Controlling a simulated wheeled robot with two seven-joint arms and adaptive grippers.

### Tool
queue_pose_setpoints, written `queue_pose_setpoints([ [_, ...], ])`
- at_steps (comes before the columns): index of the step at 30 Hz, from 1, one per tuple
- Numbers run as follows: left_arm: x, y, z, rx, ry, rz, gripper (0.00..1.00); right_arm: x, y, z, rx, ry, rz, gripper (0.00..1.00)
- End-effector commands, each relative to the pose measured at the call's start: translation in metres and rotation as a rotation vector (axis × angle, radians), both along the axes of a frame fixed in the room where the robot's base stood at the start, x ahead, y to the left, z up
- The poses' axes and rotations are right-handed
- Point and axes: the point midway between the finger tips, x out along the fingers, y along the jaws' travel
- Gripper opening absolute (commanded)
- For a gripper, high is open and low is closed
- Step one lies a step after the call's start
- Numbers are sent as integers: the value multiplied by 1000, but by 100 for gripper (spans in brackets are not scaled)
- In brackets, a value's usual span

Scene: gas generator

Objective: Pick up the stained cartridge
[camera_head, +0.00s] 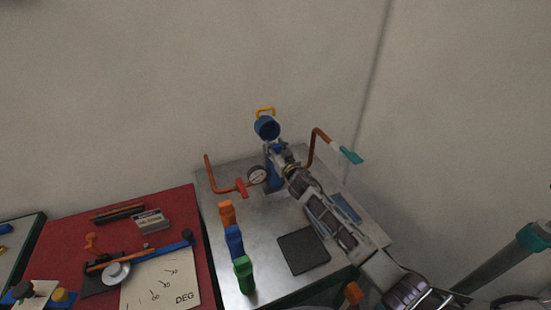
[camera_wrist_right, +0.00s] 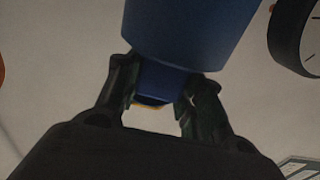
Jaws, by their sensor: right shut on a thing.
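My right gripper (camera_head: 277,150) reaches in from the lower right over the metal-topped bench. It is shut on a blue cartridge, whose narrower neck (camera_wrist_right: 162,84) sits between both fingers in the right wrist view. The wider blue body (camera_wrist_right: 190,32) fills the top of that view, and a bit of yellow shows below the neck. In the head view, a round blue part (camera_head: 266,127) with a yellow handle (camera_head: 265,111) shows just above the fingers, and more blue (camera_head: 273,178) shows below them. Stains cannot be made out. My left gripper is out of view.
A round gauge (camera_head: 257,175) and a copper pipe with a red handle (camera_head: 241,187) stand left of the gripper; a teal-handled pipe (camera_head: 351,155) stands right. Orange, blue and green pieces (camera_head: 234,242) line the bench's left side. A dark square pad (camera_head: 303,251) lies in front.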

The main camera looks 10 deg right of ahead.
Motion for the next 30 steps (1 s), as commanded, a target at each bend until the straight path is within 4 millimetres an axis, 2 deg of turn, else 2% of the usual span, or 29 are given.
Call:
queue_pose_setpoints([
  [8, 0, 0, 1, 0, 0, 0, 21, 0, 0, 10, 0, -3, 0, 0],
  [14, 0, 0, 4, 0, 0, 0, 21, 0, 0, 29, -1, -3, 0, 0],
  [20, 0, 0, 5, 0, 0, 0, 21, 0, 0, 60, 0, -4, 0, 0],
  [30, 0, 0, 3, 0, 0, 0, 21, 0, 0, 127, 0, -5, 0, 0],
])
